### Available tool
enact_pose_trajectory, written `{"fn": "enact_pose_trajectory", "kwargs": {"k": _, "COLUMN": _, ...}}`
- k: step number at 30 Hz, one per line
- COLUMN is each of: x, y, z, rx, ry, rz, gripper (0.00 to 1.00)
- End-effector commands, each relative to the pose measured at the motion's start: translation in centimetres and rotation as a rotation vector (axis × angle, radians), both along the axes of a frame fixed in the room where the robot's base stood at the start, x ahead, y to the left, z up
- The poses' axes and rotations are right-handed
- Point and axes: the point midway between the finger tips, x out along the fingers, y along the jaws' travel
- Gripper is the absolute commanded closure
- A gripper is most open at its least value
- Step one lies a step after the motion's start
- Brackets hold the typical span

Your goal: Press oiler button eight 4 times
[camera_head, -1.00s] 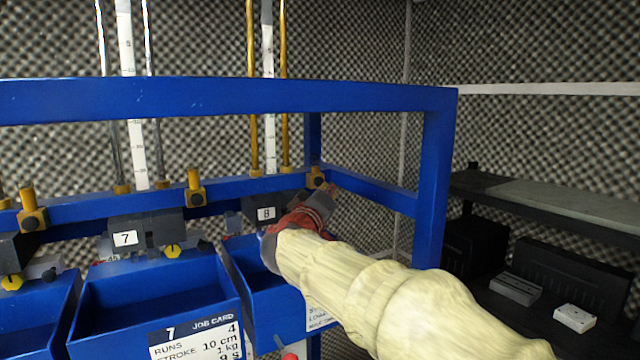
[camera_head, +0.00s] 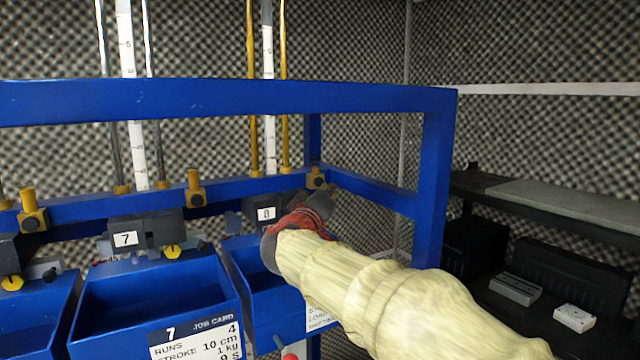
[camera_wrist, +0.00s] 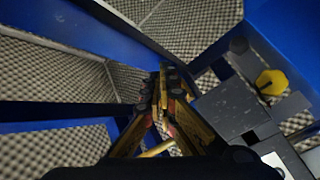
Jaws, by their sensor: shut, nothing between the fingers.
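The unit marked 8 (camera_head: 267,213) is a dark block on the blue frame's lower rail, at the centre of the head view. A yellow oiler block (camera_head: 316,178) with a dark round button sits on the rail just right of it. My gripper (camera_wrist: 168,74) is shut and empty, its fingertips together in the wrist view. In the head view my wrist and arm cover most of the gripper, close below and beside unit 8 and its oiler. Whether a fingertip touches the button cannot be told. A yellow knob (camera_wrist: 271,83) shows right of my fingers in the wrist view.
Unit 7 (camera_head: 126,238) and other yellow oiler blocks (camera_head: 195,188) stand to the left. Blue bins (camera_head: 160,285) hang below. A blue frame bar (camera_head: 240,98) crosses above, and a post (camera_head: 433,190) stands right. A dark shelf (camera_head: 560,210) is further right.

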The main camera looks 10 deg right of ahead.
Motion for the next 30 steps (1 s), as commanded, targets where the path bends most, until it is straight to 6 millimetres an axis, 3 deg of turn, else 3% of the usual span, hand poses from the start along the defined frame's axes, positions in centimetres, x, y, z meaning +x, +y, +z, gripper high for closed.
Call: {"fn": "enact_pose_trajectory", "kwargs": {"k": 30, "x": 0.92, "y": 0.29, "z": 0.07, "rx": 0.000, "ry": 0.000, "rz": 0.000, "gripper": 1.00}}
